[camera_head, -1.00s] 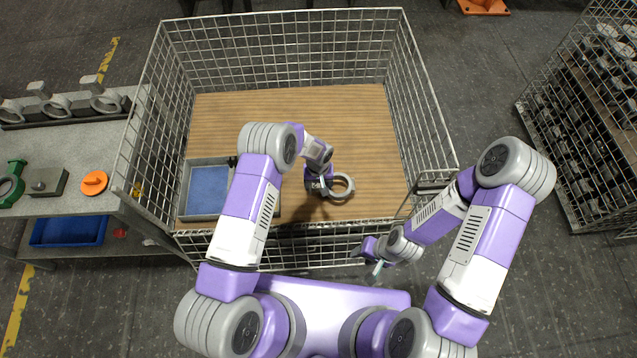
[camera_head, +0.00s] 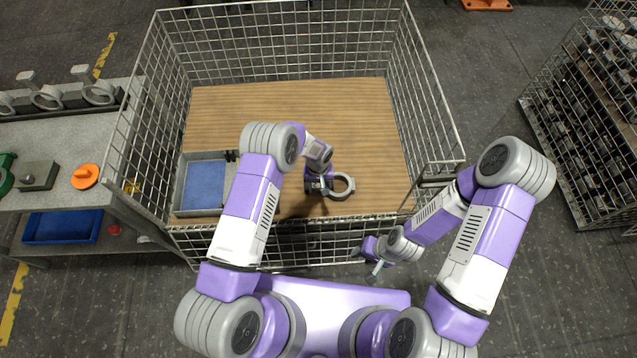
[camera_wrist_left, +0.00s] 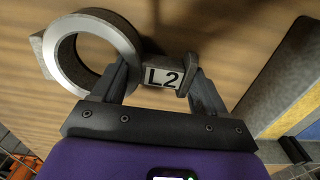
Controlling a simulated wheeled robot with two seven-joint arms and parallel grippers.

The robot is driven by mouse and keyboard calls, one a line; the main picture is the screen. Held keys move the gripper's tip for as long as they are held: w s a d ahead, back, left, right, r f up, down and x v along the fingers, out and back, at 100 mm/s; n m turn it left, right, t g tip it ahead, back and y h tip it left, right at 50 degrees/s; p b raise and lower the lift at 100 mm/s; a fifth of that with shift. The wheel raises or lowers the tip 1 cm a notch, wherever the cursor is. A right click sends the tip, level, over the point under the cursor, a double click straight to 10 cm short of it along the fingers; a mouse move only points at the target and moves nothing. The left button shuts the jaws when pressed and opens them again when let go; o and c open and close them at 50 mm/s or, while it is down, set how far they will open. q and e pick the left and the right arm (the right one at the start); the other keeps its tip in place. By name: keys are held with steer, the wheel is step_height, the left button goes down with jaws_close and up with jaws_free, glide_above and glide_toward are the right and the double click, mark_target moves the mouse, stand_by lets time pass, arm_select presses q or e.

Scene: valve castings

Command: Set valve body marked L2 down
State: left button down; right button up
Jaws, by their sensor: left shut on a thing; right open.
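The valve body marked L2 (camera_head: 342,184) is a grey ring with a neck and a small end flange. It is inside the wire basket, near its front wall, over the brown corrugated floor (camera_head: 290,110). My left gripper (camera_head: 322,186) is shut on its neck. In the left wrist view the L2 label on the valve body (camera_wrist_left: 90,50) shows between the fingers of my left gripper (camera_wrist_left: 162,85). I cannot tell whether the valve body touches the floor. My right gripper (camera_head: 372,262) is open and empty, outside the basket's front wall.
The wire basket (camera_head: 285,40) has tall walls on the back and sides and a lower front. A grey tray with a blue bottom (camera_head: 205,186) stands at its left. The floor behind the valve body is clear. A bench (camera_head: 60,130) with castings stands left.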

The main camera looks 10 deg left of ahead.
arm_select(q)
steer(key=shift+w+d+f, duration=0.1)
stand_by(0.3)
steer(key=shift+c, duration=0.7)
jaws_free()
steer(key=shift+o, duration=0.7)
steer(key=shift+s+f, duration=0.15)
steer(key=shift+s, duration=0.05)
step_height(320, 180, up, 8)
steer(key=shift+w+f+p, duration=0.1)
steer(key=shift+p, duration=0.95)
